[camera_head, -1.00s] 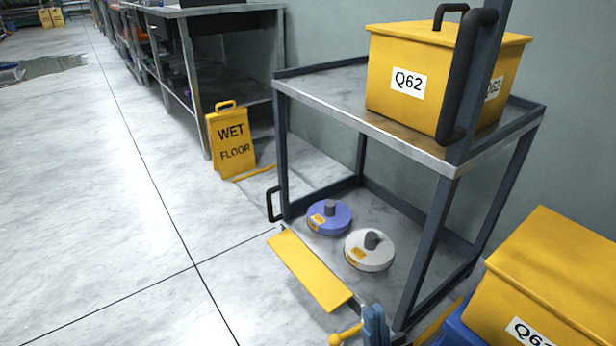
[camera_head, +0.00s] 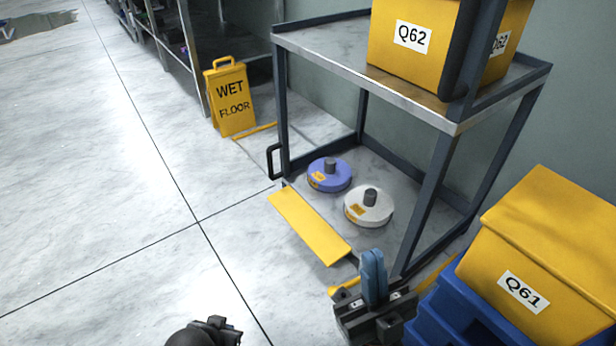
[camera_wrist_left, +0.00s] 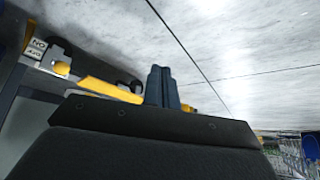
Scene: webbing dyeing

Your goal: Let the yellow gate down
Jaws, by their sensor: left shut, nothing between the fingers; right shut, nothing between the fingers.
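The yellow gate (camera_head: 310,226) is a flat panel along the front edge of the cart's lower shelf. It extends outward and down from that edge; I cannot tell its exact tilt. A yellow knob (camera_head: 336,291) is near its near end, partly hidden by my right gripper. My right gripper (camera_head: 372,268) is shut and empty, with blue fingers pointing up, just beyond the gate's near end. Contact cannot be told. My left gripper (camera_wrist_left: 160,85) is shut and empty in the left wrist view, where the gate (camera_wrist_left: 110,90) shows behind it.
The grey cart (camera_head: 450,120) holds a blue disc (camera_head: 322,184) and a white disc (camera_head: 358,214) on its lower shelf, and a yellow Q62 box (camera_head: 388,60) on top. A wet-floor sign (camera_head: 232,125) stands left; floor there is free.

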